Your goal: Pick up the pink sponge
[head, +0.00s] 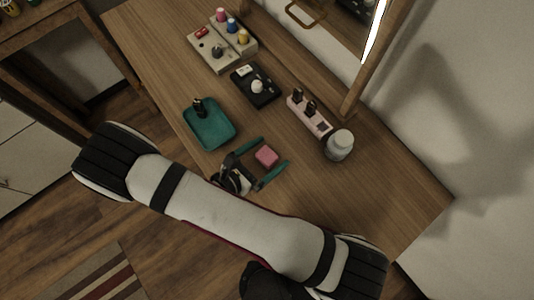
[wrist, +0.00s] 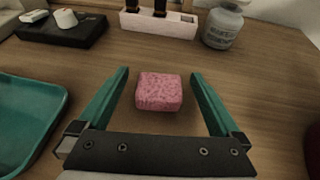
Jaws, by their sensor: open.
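The pink sponge (head: 266,156) is a small speckled block lying on the wooden table (head: 390,190). In the wrist view the sponge (wrist: 159,92) sits centred between the two fingers, with a gap on each side. My gripper (head: 274,158) is open, its teal fingers on either side of the sponge and not visibly touching it. In the wrist view my gripper (wrist: 160,80) shows both fingers spread wide and pointing forward. Whether the fingertips are down at table height is hard to tell.
A teal basin (head: 232,142) stands left of the sponge, with a dark item in it. A grey jar (head: 339,146) and a pale pink holder (head: 296,108) stand beyond. A black box (head: 268,97) and grey boxes (head: 204,59) are farther back. The table right of the sponge is clear.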

